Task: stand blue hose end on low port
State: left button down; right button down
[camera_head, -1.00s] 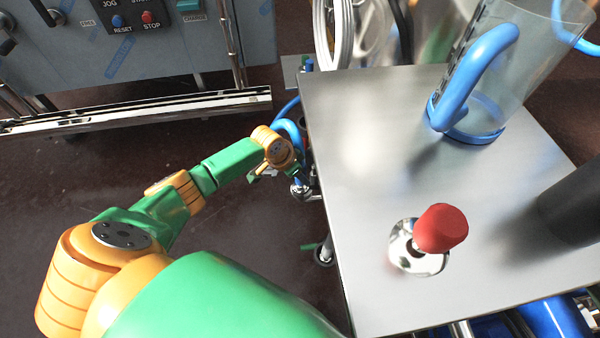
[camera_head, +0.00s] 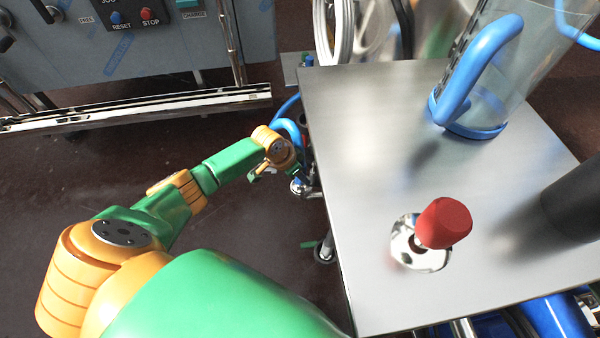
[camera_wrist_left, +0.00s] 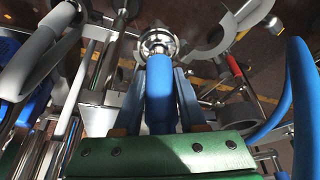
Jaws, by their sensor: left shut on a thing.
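My left gripper (camera_head: 296,172) is low beside the left edge of the steel table in the head view. In the left wrist view, its two fingers (camera_wrist_left: 161,88) are shut on the blue hose end (camera_wrist_left: 160,95), one on each side. A round chrome fitting (camera_wrist_left: 158,42) lies right at the tip of the hose in that view; I cannot tell whether it is the low port or part of the hose, or whether they are seated together. The blue hose (camera_head: 289,128) curves up behind the gripper in the head view. My right gripper is not in view.
The steel table (camera_head: 360,200) carries a red knob (camera_head: 444,222) on a chrome base, a clear jug (camera_head: 505,80) with a blue handle and a dark cylinder (camera_head: 575,205). A control cabinet (camera_head: 170,50) stands at back left. Pipes and brackets crowd the wrist view.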

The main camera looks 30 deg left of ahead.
pick_arm(q)
jog(key=shift+f, duration=0.1)
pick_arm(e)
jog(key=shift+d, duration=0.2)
pick_arm(q)
jog(key=shift+c, duration=2)
grip_release()
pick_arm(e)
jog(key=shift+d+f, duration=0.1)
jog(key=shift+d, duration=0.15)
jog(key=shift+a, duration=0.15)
pick_arm(q)
jog(key=p+v, duration=0.3)
jog(key=v, duration=0.4)
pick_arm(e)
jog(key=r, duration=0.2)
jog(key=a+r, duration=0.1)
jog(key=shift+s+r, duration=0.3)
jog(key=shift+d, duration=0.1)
